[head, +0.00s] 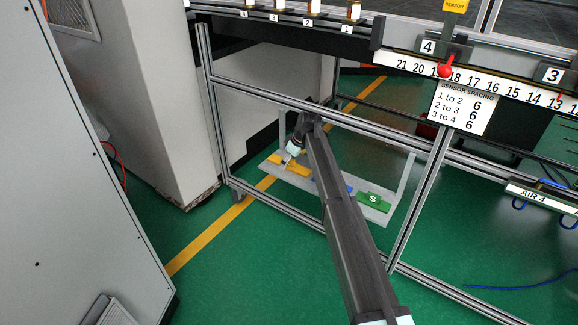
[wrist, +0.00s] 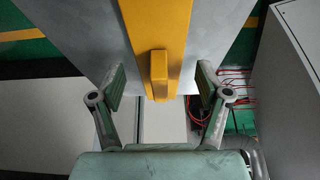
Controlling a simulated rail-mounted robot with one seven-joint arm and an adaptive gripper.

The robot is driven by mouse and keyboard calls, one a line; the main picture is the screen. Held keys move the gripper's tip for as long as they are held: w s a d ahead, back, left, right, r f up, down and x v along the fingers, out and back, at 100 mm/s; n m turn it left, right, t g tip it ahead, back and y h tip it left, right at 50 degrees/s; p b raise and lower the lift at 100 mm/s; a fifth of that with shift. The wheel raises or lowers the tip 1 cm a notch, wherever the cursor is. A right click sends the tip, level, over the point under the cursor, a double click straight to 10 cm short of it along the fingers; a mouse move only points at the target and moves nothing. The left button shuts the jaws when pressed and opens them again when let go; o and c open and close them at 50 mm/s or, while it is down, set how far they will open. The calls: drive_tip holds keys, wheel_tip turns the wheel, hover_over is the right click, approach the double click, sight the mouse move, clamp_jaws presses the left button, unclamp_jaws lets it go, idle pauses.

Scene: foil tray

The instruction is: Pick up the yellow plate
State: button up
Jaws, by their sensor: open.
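The yellow plate (head: 281,159) lies on a grey board (head: 345,207) low behind the metal frame, partly hidden by my gripper (head: 290,157). In the wrist view the yellow plate (wrist: 157,25) runs down the middle, with a raised yellow block at its near end. My gripper (wrist: 160,83) is open there, with one finger on each side of the block. A gap shows between each finger and the block. Nothing is held.
A blue piece (head: 318,187), largely behind my arm, and a green piece marked S (head: 373,199) lie on the same board. Metal frame bars (head: 290,109) cross in front. A light cabinet (head: 160,95) stands at the left. Green floor around the board is mostly clear.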

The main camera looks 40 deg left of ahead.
drive_tip(key=c, duration=1.3)
drive_tip(key=shift+r, duration=0.2)
